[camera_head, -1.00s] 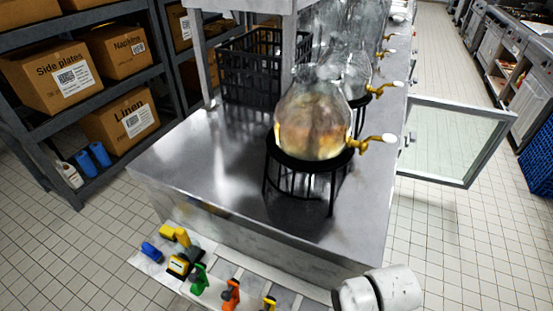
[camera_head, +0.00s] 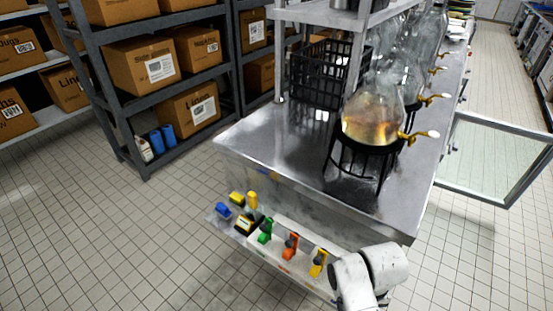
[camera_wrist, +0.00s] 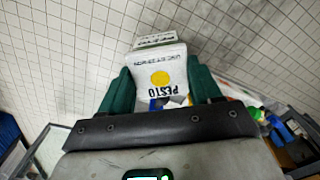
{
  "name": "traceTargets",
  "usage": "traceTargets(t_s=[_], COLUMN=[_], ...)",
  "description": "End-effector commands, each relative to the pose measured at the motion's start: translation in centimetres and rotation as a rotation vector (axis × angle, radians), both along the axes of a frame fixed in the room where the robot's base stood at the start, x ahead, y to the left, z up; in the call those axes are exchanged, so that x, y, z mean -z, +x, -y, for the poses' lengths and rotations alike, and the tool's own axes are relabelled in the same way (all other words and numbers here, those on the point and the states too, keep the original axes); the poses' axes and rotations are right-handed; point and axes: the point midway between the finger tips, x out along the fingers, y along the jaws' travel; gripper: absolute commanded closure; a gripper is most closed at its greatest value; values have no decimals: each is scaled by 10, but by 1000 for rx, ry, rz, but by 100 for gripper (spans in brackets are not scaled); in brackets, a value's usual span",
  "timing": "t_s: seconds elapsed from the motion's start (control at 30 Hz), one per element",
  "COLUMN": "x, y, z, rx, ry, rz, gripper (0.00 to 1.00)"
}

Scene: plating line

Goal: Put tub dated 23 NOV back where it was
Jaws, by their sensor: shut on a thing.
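A white tub (camera_wrist: 158,62) with a yellow dot and the word PESTO, upside down, is in the wrist view. A small line of print on it looks like a use-by date, but I cannot read it surely. My gripper (camera_wrist: 160,84) is shut on the tub, with one green finger on each side. The tub is held above the tiled floor. In the head view only my white arm shows at the bottom; the gripper and tub are out of that picture. The tub's former place cannot be told from these frames.
A steel counter (camera_head: 270,150) bears a glass dispenser (camera_head: 372,122) with a brass tap and a black crate (camera_head: 318,85). A glass door (camera_head: 495,160) stands open at its right side. A shelf rack (camera_head: 110,90) holds cartons. Tiled floor is clear at left.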

Motion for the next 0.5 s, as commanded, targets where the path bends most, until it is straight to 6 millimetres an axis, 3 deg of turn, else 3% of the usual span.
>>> traceTargets(t_s=[0.5], x=[50], y=[2], z=[-1], rx=[-23], ry=[0], rz=[1], gripper=[79])
